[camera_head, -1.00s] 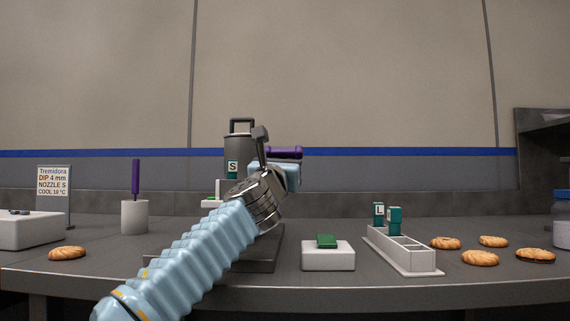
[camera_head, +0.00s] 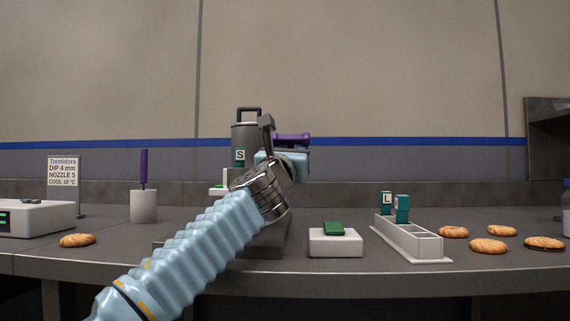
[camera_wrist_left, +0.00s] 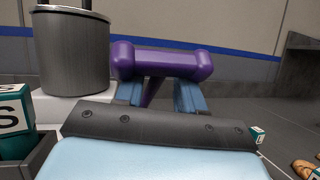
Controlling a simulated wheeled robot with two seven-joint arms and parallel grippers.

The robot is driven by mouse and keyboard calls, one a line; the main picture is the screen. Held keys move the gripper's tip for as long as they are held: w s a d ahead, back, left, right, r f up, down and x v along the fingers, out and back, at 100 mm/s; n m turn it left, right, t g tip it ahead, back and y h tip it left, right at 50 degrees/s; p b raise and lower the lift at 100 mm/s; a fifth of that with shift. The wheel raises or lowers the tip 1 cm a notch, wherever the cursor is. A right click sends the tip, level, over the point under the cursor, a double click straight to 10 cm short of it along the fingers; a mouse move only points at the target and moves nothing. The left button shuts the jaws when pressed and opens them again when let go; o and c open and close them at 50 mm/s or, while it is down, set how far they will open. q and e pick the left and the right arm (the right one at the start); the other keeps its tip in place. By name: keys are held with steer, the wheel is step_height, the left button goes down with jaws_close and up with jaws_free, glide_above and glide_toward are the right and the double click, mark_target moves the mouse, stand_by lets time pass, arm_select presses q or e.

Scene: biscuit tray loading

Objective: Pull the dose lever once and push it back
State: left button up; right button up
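The dose lever shows as a purple bar handle (camera_head: 291,139) in the head view, beside the grey dispenser cylinder (camera_head: 246,140) with an S block at its front. In the left wrist view the purple bar (camera_wrist_left: 163,62) lies crosswise with thicker ends, and a purple stem runs down from it. My left gripper (camera_wrist_left: 160,92) is at the lever. Its two blue fingers stand apart under the bar, one on each side of the stem, with a gap visible between them. Whether they touch the bar is hard to tell. My right gripper is out of view.
A white block with a green pad (camera_head: 335,246) and a white rack (camera_head: 410,240) with teal blocks stand right of my left arm. Several biscuits (camera_head: 488,246) lie farther right. A white cup (camera_head: 143,206) with a purple-handled tool and a sign (camera_head: 63,172) stand left.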

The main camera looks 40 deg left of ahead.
arm_select(q)
steer(key=b+v, duration=0.3)
steer(key=v, duration=1)
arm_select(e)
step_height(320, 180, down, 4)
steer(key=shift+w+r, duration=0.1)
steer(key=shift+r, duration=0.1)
arm_select(q)
steer(key=shift+r, duration=0.1)
